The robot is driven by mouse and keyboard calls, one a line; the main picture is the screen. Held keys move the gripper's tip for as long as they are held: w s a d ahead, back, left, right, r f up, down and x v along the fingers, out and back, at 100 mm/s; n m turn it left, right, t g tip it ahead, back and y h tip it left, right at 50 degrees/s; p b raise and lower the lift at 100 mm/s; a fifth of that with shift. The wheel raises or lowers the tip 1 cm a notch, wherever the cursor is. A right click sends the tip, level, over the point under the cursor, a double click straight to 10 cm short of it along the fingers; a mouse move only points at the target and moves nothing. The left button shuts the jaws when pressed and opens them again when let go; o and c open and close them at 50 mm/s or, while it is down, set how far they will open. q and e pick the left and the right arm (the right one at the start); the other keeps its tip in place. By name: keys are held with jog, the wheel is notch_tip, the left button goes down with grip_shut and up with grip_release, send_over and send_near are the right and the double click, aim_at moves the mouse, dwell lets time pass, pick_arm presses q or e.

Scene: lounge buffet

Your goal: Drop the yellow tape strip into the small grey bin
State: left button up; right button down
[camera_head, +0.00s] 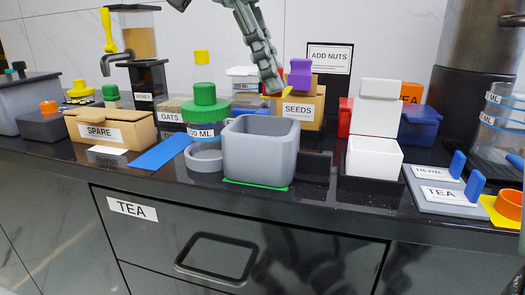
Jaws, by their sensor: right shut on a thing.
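The small grey bin (258,155) stands open-topped near the counter's front edge, on a green patch. My right gripper (272,88) comes down from the top, above and behind the bin's rim. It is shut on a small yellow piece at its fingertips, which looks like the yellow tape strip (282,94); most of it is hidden. The strip is above the bin's back right side, apart from it as far as I can tell. My left gripper does not show.
A green-lidded jar (205,112) and a round grey dish (205,158) stand left of the bin. The SEEDS box (302,108) is behind it. White boxes (374,157) are stacked to the right. A blue strip (160,152) lies left.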

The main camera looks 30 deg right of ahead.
jog(key=c, duration=1.6)
grip_release()
jog(key=shift+w+r, duration=0.1)
jog(key=shift+r, duration=0.15)
jog(key=w+a, duration=0.2)
jog(key=w, duration=0.1)
jog(key=w+a, duration=0.6)
jog(key=shift+w+a+r, duration=0.1)
jog(key=shift+r, duration=0.25)
